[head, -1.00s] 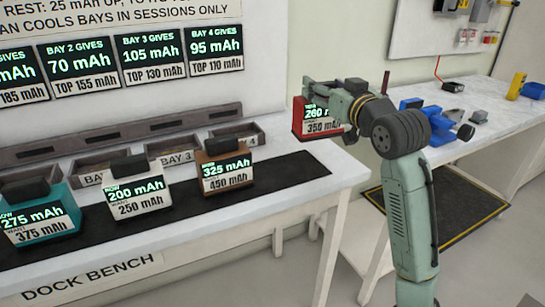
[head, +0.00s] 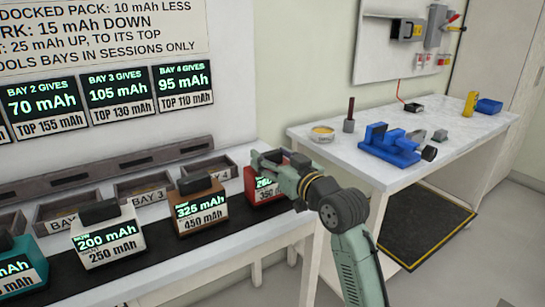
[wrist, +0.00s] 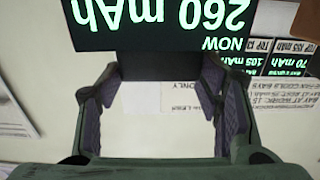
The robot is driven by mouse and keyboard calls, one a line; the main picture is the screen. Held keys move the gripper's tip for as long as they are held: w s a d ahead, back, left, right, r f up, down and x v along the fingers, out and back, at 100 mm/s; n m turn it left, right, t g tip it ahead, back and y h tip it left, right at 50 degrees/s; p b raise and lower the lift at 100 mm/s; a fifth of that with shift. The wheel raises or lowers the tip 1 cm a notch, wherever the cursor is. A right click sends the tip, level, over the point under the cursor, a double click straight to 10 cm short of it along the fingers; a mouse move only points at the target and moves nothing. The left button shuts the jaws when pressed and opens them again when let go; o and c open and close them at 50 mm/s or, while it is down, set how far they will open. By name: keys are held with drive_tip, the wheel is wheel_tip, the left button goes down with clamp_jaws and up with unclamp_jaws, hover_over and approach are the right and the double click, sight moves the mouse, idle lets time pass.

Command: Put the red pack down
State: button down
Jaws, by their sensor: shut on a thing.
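The red pack (head: 252,188) is at the right end of the dark strip on the dock bench, right of the brown pack (head: 201,200). Its label reads 260 above 350, partly covered by my arm. My gripper (head: 272,160) is shut on its dark top handle. In the wrist view the handle (wrist: 160,66) sits between the fingers (wrist: 160,85), below the upside-down label "NOW 260 mAh" (wrist: 165,25). I cannot tell whether the pack's base touches the strip or hangs just above it.
A white pack (head: 107,238) and a teal pack (head: 18,270) stand farther left on the strip. Grey bay trays (head: 145,190) lie behind them. A second bench (head: 345,165) at the right holds a blue vise (head: 388,145) and small items.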

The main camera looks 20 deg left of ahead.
drive_tip(key=shift+f, duration=0.1)
drive_tip(key=shift+c, duration=2.4)
unclamp_jaws()
drive_tip(key=shift+f, duration=0.1)
drive_tip(key=shift+r, duration=0.3)
drive_tip(key=b+v, duration=0.3)
drive_tip(key=v, duration=0.9)
drive_tip(key=shift+s+f, duration=0.1)
